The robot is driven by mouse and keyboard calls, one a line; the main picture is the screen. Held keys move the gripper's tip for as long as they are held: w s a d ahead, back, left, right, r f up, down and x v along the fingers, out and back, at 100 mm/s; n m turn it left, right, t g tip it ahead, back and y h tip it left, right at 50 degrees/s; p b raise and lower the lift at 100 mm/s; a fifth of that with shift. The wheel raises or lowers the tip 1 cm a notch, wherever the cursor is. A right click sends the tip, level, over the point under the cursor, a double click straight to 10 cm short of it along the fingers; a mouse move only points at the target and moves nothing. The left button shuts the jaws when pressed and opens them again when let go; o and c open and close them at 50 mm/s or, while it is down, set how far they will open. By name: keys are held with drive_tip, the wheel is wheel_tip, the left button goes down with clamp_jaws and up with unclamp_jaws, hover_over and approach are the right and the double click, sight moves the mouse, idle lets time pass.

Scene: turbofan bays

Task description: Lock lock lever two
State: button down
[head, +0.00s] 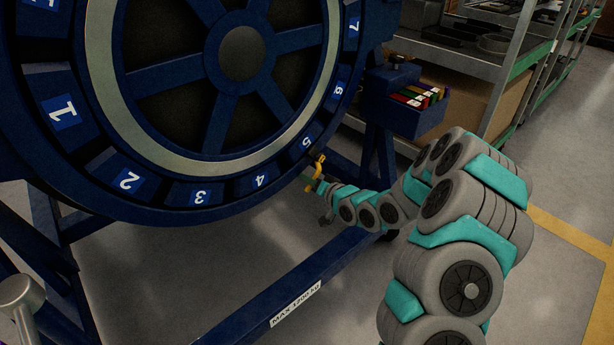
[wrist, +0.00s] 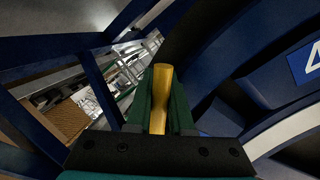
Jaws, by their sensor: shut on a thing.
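A yellow lever (head: 320,163) sits at the lower right rim of the large blue ring (head: 100,190), near the bay labelled 5. My gripper (head: 317,185) is at this lever, below the ring. In the wrist view the yellow lever (wrist: 161,90) stands between the two green fingers of my gripper (wrist: 160,105), which are shut on it. The lever's far end sticks out past the fingertips. No other yellow lever can be made out. The label 2 (head: 128,181) is on the ring's lower left, well away from my gripper.
Blue stand beams run under the ring, one marked with a weight label (head: 296,301). A blue bin with coloured items (head: 415,105) is right of the ring. Metal shelves (head: 500,50) stand behind. Open floor (head: 560,280) lies to the right.

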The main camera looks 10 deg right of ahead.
drive_tip(key=shift+r, duration=0.15)
drive_tip(key=c, duration=0.8)
unclamp_jaws()
